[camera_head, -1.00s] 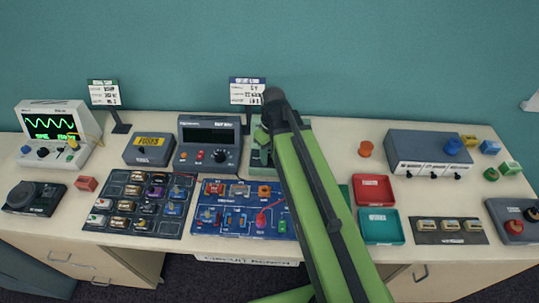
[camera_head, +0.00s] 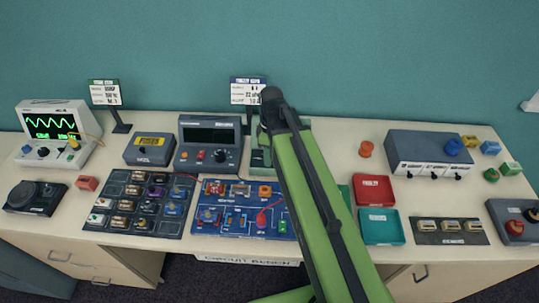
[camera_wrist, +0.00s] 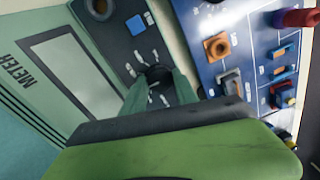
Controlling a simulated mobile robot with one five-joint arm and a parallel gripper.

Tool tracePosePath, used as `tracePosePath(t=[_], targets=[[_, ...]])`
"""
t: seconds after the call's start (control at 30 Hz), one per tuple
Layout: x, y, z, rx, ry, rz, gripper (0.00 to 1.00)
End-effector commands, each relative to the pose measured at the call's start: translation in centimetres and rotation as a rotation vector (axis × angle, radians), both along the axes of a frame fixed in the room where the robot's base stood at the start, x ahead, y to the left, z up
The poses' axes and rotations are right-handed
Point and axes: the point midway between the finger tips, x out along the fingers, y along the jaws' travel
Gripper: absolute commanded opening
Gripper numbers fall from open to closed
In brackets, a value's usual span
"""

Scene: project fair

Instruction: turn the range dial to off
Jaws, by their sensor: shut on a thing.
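The green meter (camera_head: 261,158) stands at the back middle of the bench, mostly hidden by my green arm in the head view. In the wrist view its face shows the word METER, a pale display (camera_wrist: 80,78) and a dark panel with a blue square button. The black range dial (camera_wrist: 157,74) sits on that panel with white marks around it. My gripper (camera_wrist: 159,82) is at the dial, its two green fingers shut on the knob, one on each side. The marks are too small to read, so I cannot tell which setting the dial points to.
A blue circuit board (camera_head: 240,226) with several parts lies just in front of the meter. A dark bench multimeter (camera_head: 208,150) stands close on its left. Red (camera_head: 375,190) and teal (camera_head: 381,227) trays lie right of my arm.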

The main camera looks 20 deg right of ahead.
Motion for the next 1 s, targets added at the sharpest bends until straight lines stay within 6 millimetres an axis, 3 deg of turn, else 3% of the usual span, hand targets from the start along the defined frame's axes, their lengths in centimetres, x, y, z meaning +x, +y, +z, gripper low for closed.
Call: tracePosePath(t=[0.57,0.6,0.77,1.0], targets=[[-0.03,-0.16,-0.02,-0.002,0.001,0.039,0.0],[-0.03,-0.16,-0.02,-0.002,0.001,0.039,0.38],[-0.02,-0.15,-0.01,-0.002,0.001,0.038,0.57],[-0.01,-0.15,0.0,-0.001,0.0,0.038,0.57]])
